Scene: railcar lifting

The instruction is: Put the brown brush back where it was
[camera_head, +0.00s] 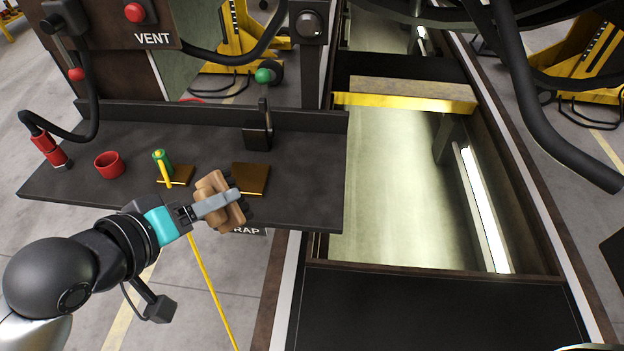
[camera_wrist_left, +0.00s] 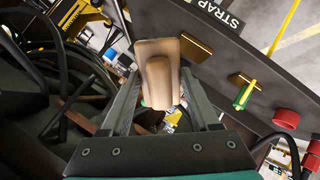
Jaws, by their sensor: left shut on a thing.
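The brown brush (camera_head: 213,190) is held in my left gripper (camera_head: 226,199), above the front part of the dark shelf (camera_head: 300,190). In the left wrist view the brush (camera_wrist_left: 158,75) sits between the two fingers of the left gripper (camera_wrist_left: 160,108). Two brown-gold flat plates lie on the shelf: one (camera_head: 251,179) just right of the brush, the other (camera_head: 181,175) to its left, partly behind the green and yellow item. I cannot tell whether the brush touches the shelf. My right gripper is not in view.
A green cylinder with a yellow part (camera_head: 160,163), a red cup (camera_head: 109,165) and a red connector (camera_head: 50,150) are on the left of the shelf. A black upright holder (camera_head: 258,135) stands at the back. Right of the shelf is a lit pit (camera_head: 400,190).

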